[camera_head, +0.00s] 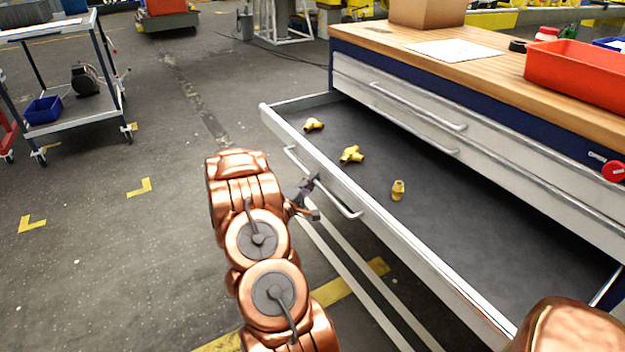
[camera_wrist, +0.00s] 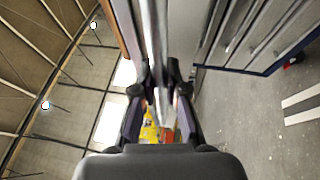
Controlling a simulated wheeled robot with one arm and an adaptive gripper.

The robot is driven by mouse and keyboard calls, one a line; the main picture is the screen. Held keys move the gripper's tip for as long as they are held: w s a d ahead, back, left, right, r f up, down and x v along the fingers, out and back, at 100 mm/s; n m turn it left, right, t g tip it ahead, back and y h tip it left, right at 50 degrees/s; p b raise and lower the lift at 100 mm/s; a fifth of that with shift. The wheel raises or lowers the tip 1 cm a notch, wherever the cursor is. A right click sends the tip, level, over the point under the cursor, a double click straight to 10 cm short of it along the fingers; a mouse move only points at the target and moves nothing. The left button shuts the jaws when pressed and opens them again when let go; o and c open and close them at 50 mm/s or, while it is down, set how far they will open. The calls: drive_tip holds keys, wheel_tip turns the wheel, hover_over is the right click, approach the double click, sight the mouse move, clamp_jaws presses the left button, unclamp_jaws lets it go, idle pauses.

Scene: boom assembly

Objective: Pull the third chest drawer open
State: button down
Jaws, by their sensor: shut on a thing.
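The third chest drawer (camera_head: 450,285) stands pulled well out below two closed drawers, its dark inside showing. Its metal bar handle (camera_head: 347,208) runs along the pale front. My gripper (camera_head: 312,192) is at this handle, coming from the front left, and is shut on it. In the wrist view, my gripper (camera_wrist: 160,92) has one finger on each side of the handle bar (camera_wrist: 153,40). Yellow fittings (camera_head: 351,154) lie apart in the drawer. The drawer's near right end is partly hidden by my copper-coloured body.
The chest's wooden top (camera_head: 490,72) holds a red bin (camera_head: 580,78), a cardboard box (camera_head: 427,12) and a white sheet (camera_head: 455,50). A cart (camera_head: 75,113) stands at far left. Open floor lies left of the drawer.

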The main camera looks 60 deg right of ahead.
drive_tip(key=c, duration=1.2)
unclamp_jaws()
drive_tip(key=v, duration=1.2)
